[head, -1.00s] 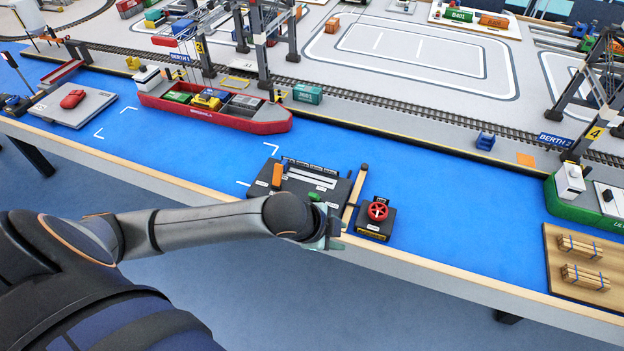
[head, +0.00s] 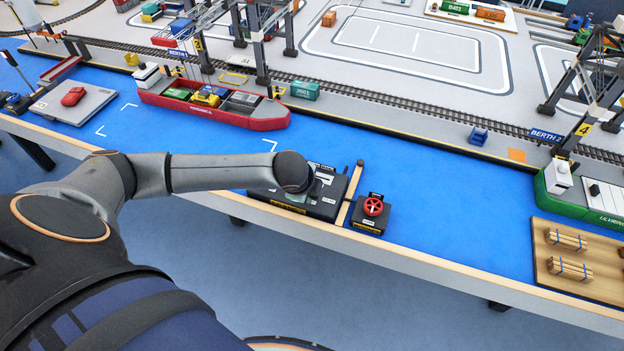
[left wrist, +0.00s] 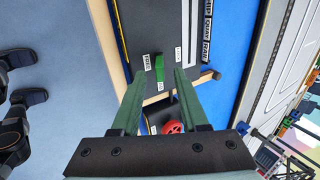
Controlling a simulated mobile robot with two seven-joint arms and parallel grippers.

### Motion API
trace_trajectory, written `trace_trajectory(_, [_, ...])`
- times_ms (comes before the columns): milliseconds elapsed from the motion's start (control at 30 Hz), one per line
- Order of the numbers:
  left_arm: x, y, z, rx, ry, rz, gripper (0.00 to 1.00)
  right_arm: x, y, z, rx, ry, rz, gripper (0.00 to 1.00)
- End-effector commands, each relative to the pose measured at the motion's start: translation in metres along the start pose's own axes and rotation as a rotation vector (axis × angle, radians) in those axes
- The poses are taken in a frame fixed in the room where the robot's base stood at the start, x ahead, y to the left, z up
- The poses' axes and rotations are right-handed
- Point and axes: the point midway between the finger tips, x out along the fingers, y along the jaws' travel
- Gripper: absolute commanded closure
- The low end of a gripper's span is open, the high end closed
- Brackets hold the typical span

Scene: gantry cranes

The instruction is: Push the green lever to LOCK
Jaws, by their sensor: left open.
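The green lever (left wrist: 160,68) stands on a dark control panel (left wrist: 133,30) in the left wrist view, between a white label reading FREE (left wrist: 146,61) and another small label (left wrist: 178,54) too small to read. My left gripper (left wrist: 158,78) is open, with one finger on each side of the lever in that view; I cannot tell whether either touches it. In the head view the panel (head: 328,210) sits at the table's front edge. My left wrist covers part of it and hides the lever. My right gripper is not in view.
A red handwheel (head: 373,207) on a small black box stands right of the panel, beyond a wooden bar (head: 350,195). A red ship (head: 215,113) lies behind. The blue surface between is clear.

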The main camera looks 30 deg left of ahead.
Motion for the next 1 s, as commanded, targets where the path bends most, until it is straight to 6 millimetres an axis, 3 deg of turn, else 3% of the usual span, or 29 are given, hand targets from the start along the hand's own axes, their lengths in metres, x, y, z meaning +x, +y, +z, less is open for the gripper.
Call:
trace_trajectory(300, [0.029, 0.0, 0.0, -0.001, 0.0, 0.0, 0.56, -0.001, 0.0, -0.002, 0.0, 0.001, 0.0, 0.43])
trace_trajectory(667, [0.032, 0.0, 0.0, 0.0, 0.001, -0.001, 0.57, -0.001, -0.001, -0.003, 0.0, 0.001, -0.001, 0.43])
trace_trajectory(1000, [0.032, 0.0, 0.0, 0.0, 0.001, -0.001, 0.96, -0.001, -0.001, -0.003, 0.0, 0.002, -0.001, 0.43])
